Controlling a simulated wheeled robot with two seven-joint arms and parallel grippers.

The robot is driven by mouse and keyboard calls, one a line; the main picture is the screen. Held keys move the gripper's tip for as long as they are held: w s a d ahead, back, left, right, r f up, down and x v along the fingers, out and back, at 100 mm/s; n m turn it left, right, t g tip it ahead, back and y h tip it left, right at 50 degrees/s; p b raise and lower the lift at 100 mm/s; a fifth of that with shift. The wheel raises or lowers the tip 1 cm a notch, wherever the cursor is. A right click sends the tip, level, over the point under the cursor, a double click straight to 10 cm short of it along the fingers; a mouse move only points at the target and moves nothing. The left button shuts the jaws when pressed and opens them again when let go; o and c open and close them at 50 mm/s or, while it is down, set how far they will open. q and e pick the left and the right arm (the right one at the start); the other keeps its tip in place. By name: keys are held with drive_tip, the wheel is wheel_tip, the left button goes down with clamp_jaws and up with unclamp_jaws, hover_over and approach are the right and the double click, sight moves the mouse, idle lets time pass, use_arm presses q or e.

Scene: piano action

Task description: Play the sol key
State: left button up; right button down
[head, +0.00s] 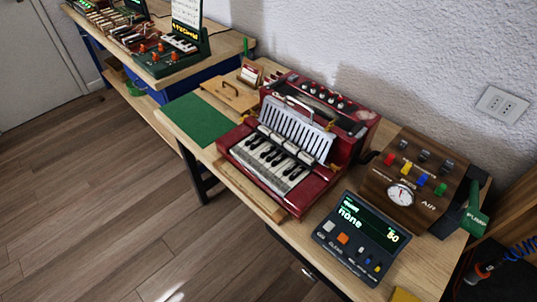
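A red accordion-like instrument (345,118) stands on the wooden bench, with a silver ribbed grille (298,130) in its middle. Its short keyboard (268,163) of white and black keys faces the front left. No key shows a label that I can read, and I cannot tell which one is sol. Nothing touches the keys. A dark display box (360,238) in front of it reads "none" and "50". Neither of my grippers is in view.
A wooden box (408,180) with coloured buttons and a round gauge stands right of the instrument. A green mat (196,118) lies to its left. A second bench behind holds a green unit with a small keyboard (180,43). Open wooden floor (90,210) lies to the left.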

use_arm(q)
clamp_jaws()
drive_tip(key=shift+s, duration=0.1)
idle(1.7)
